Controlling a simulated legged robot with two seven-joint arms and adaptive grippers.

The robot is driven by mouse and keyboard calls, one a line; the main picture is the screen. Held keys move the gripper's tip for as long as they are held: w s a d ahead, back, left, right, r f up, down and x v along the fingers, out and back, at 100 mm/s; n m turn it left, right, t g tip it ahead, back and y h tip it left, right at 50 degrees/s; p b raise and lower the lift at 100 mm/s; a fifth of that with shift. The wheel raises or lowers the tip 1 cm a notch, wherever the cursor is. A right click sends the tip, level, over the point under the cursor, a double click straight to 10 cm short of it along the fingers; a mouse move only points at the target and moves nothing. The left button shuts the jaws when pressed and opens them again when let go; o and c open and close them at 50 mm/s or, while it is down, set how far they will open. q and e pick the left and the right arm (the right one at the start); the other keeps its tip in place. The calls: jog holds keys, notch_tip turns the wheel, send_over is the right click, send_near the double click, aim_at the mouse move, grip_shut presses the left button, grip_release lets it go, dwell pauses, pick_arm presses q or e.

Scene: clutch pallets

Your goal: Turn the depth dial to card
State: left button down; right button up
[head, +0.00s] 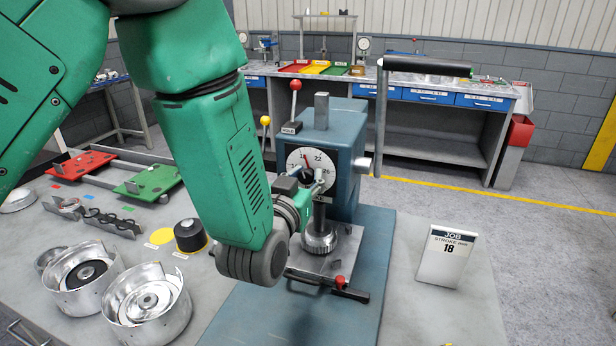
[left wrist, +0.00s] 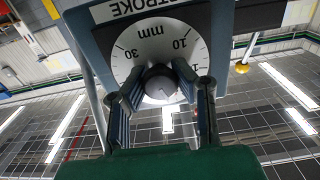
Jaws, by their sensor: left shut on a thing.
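The depth dial (head: 305,155) is a white disc with millimetre numbers and a red pointer on the front of a blue-grey press (head: 343,150). In the left wrist view the dial (left wrist: 137,45) reads "STROKE mm", with 10 and 30 visible. The arm and fingers hide part of the scale, so the exact setting is unclear. The job card (head: 449,256), a white tilted plate on the right, reads "JOB STROKE mm 18". My right gripper is not in view.
The press has a long black-gripped lever (head: 427,67) and a red-knobbed lever (head: 295,86). Metal cups (head: 147,302), a black cylinder (head: 190,236) and red and green pallets (head: 150,181) lie left. The bench is clear around the card.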

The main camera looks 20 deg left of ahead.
pick_arm(q)
jog(key=c, duration=1.4)
grip_release()
jog(key=shift+r, duration=0.1)
jog(key=shift+o, duration=0.7)
jog(key=shift+s, duration=0.2)
jog(key=shift+s+r, duration=0.1)
jog(key=shift+s, duration=0.05)
jog(key=s, duration=0.7)
jog(key=shift+s, duration=0.2)
jog(key=shift+o, duration=0.2)
